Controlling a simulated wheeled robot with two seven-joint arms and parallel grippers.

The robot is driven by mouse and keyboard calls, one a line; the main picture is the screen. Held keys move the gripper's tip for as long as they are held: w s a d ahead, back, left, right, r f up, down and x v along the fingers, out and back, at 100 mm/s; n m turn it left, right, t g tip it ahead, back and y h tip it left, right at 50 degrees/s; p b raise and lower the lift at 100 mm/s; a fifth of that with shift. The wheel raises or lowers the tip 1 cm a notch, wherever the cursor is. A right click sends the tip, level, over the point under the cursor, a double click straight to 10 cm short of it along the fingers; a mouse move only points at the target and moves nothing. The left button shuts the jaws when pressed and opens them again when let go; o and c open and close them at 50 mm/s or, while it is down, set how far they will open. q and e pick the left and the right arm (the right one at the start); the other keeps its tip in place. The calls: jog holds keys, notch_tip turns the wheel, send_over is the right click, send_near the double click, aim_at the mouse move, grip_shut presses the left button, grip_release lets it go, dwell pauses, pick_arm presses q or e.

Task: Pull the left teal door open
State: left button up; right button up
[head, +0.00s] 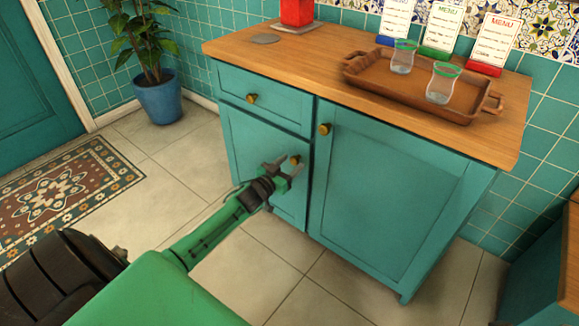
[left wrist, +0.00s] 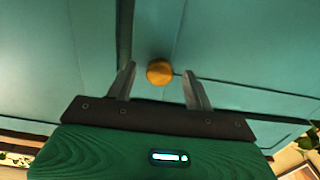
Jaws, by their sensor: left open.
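The left teal door (head: 245,152) is below a drawer on the teal cabinet and looks shut. Its round brass knob (head: 295,160) is near the door's upper right corner. My left gripper (head: 283,165) is open at this knob. In the left wrist view, the knob (left wrist: 159,72) shows in the gap between the two spread fingers (left wrist: 160,85), with room on both sides. I cannot tell how far the fingertips reach past it. My right gripper is not in view.
The right cabinet door (head: 385,190) has its own knob (head: 325,129) and is shut. The drawer (head: 265,97) above the left door is shut. A wooden tray (head: 385,88) with glasses stands on the countertop. Tiled floor in front is clear; a potted plant (head: 157,97) stands left.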

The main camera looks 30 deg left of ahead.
pick_arm(q)
grip_shut()
dwell(0.3)
